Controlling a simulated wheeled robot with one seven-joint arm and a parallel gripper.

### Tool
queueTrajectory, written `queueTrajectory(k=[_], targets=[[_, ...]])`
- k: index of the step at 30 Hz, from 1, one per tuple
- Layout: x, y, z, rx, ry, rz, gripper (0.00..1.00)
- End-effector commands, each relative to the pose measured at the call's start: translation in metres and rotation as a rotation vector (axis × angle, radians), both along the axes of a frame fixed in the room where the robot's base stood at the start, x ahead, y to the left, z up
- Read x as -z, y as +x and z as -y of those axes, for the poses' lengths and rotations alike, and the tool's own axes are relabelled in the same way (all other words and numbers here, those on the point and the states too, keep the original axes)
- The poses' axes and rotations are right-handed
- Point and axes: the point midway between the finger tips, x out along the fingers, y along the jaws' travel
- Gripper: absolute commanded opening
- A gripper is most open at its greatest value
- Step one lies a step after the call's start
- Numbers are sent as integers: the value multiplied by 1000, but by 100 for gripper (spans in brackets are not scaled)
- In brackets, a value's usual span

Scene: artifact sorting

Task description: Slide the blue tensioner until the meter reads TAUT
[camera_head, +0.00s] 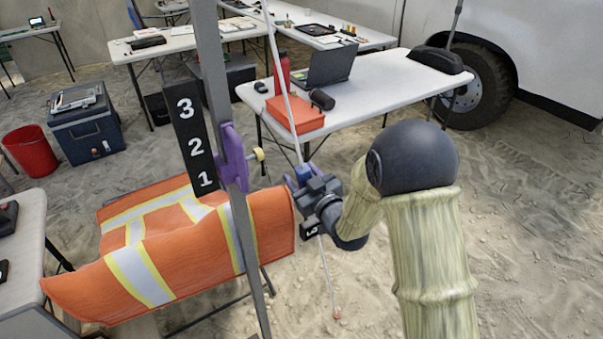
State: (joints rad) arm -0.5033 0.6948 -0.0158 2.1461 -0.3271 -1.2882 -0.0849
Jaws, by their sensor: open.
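A pale guy line (283,83) runs down from the top, past my gripper, to a small orange-red end (337,316) on the sand. A small blue piece, apparently the tensioner (303,172), is on the line at my gripper. The gripper body partly hides the line. No meter face reading TAUT is legible; a small dark block with a white mark (311,229) shows just below the gripper.
A grey pole (217,95) stands left of the line, with a black 3-2-1 board (195,137) and a purple bracket (233,155) with a yellow knob. A white table (385,75) stands beyond; sand at right is clear.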

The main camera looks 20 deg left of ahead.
Motion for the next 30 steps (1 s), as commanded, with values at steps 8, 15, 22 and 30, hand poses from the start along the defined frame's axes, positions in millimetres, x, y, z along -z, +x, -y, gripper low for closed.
queueTrajectory(k=[8, 15, 22, 30], targets=[[0, 2, -2, 0, 0, 0, 53], [0, 1, -2, 0, 0, 0, 12], [-3, 1, -2, 0, 1, 1, 0], [-28, -2, -5, -1, 2, 3, 0]])
